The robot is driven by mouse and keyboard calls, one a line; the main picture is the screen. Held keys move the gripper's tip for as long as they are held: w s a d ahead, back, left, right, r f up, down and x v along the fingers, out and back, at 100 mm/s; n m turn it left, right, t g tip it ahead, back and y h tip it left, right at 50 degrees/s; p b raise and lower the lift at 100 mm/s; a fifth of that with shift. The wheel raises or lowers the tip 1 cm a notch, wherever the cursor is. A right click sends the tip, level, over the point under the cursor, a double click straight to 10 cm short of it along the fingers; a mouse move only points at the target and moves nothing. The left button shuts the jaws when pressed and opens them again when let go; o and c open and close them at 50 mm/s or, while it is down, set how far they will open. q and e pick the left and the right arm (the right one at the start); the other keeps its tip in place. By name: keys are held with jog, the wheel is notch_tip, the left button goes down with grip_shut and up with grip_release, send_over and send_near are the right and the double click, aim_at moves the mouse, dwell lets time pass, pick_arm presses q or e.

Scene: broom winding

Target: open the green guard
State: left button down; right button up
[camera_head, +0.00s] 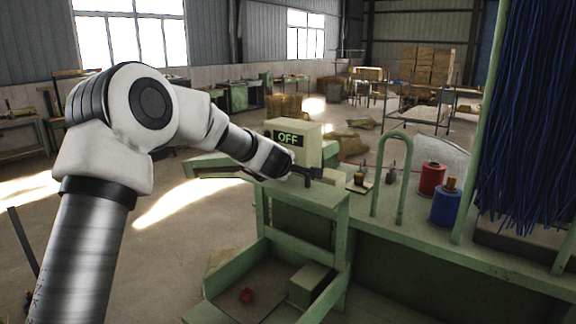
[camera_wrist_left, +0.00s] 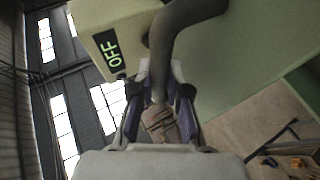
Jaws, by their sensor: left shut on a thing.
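My left gripper (camera_head: 306,174) is at the green machine, just below the box marked OFF (camera_head: 289,139). In the left wrist view its two fingers (camera_wrist_left: 160,78) are closed around a dark grey curved bar (camera_wrist_left: 180,25). The bar stands in front of a pale green panel (camera_wrist_left: 255,50), which looks like the green guard. In the head view a flat green top (camera_head: 305,196) lies under the gripper. My forearm hides part of the green structure, so I cannot tell the guard's full outline. My right gripper is in neither view.
A green arch (camera_head: 395,150) stands right of the gripper. Red (camera_head: 432,180) and blue (camera_head: 446,206) spools sit on the bench, beside hanging blue bristles (camera_head: 532,110). A green tray (camera_head: 215,311) holding a red piece is below. Open floor lies left.

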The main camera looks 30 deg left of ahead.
pick_arm(q)
jog(key=shift+s+f, duration=0.15)
jog(key=c, duration=1.2)
grip_release()
jog(key=shift+o, duration=0.3)
jog(key=v, duration=1.1)
jog(key=shift+s, duration=0.15)
jog(key=shift+s+d+r, duration=0.1)
jog(key=shift+r, duration=0.15)
